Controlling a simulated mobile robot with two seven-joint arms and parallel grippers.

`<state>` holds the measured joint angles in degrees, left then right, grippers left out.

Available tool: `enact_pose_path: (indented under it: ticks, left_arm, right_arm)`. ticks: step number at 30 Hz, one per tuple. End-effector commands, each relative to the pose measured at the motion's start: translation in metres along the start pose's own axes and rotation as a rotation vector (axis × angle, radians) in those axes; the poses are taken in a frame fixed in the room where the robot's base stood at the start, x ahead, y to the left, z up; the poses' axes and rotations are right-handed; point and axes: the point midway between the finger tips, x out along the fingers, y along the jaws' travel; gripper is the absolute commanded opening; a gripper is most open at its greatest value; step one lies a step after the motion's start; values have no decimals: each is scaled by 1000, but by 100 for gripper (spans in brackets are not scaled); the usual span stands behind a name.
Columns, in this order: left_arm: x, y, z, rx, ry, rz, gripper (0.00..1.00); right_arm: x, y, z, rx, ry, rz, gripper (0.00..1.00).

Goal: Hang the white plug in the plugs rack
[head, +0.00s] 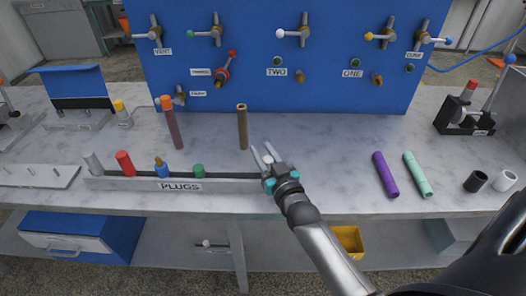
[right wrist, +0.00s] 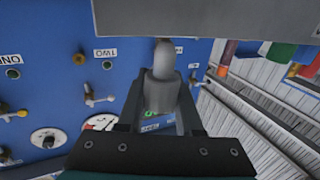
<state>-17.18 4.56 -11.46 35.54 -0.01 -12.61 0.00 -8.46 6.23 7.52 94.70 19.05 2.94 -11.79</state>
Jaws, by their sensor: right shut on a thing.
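The plugs rack (head: 230,186) is a long grey rail with a PLUGS label, lying along the table's front. My right gripper (head: 263,155) is over the rack's right end. In the right wrist view it is shut on the white plug (right wrist: 161,88), a pale cylinder with a narrower rounded tip, held between the fingers. The gripper mostly hides the plug in the head view. My left gripper is out of view.
An orange-tipped hose (head: 171,125) and a brown tube (head: 242,128) stand behind the rack. A blue panel (head: 290,85) with valves rises at the back. Purple (head: 385,174) and mint (head: 417,175) tubes lie to the right. Black (head: 475,181) and white (head: 504,180) rings sit farther right.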

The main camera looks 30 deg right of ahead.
Motion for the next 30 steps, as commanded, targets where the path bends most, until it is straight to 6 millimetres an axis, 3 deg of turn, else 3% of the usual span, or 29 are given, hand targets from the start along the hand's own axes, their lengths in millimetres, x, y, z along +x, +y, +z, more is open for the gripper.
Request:
enact_pose_path:
  ticks: [30]
  left_arm:
    - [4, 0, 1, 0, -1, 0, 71]
  right_arm:
    - [0, 0, 11, -1, 0, 0, 0]
